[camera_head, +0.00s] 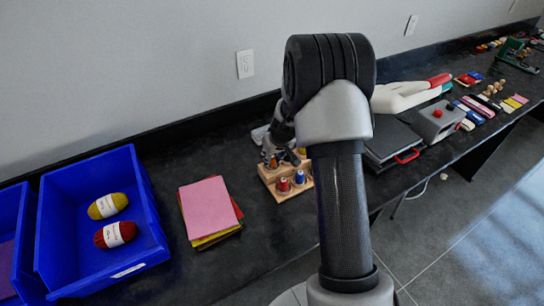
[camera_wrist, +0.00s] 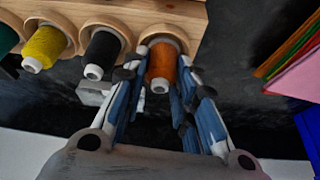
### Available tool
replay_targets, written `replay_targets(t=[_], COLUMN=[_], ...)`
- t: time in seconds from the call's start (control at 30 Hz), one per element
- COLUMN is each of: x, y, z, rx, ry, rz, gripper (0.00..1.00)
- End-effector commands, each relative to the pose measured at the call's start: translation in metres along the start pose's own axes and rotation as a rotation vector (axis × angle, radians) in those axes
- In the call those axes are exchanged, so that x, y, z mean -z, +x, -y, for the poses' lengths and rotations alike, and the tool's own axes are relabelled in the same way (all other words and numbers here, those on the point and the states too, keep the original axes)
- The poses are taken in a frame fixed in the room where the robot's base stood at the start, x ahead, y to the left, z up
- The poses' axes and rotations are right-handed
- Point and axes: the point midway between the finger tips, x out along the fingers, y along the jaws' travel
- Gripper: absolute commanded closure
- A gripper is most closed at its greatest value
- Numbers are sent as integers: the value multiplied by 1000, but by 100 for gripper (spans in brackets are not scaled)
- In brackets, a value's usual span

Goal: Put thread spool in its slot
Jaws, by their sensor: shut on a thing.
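The orange thread spool (camera_wrist: 161,68) is between the fingers of my gripper (camera_wrist: 162,80) in the wrist view, and my gripper is shut on it. Its far end is at a round opening in the wooden spool rack (camera_wrist: 180,14); I cannot tell how deep it sits. Black (camera_wrist: 101,52) and yellow (camera_wrist: 44,47) spools sit in the neighbouring openings to the left. In the head view the rack (camera_head: 279,191) stands on the dark bench, with my gripper (camera_head: 277,152) over its back part, partly hidden by my arm. A red spool (camera_head: 283,185) and a blue spool (camera_head: 300,178) stand at its front.
Stacked felt sheets (camera_head: 208,208) lie left of the rack. A blue bin (camera_head: 143,180) with yellow (camera_head: 107,205) and red (camera_head: 115,234) yarn balls is further left. A dark flat case (camera_head: 393,140) with a red handle lies to the right. The wall runs behind the bench.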

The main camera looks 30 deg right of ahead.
Motion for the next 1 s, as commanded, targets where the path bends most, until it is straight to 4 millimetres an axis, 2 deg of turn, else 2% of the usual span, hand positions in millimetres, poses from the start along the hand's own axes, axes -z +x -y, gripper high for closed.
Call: replay_targets(t=[0.13, 0.17, 0.47, 0.83, 0.93, 1.0], x=[-2, -2, -2, 0, 2, 3], y=[5, 5, 3, 1, -6, -20], z=[0, 0, 0, 0, 0, 0], rx=[0, 0, 0, 0, 0, 0], ry=[0, 0, 0, 0, 1, 0], rz=[0, 0, 0, 1, 1, -2], gripper=[92, 73, 54, 54, 54, 54])
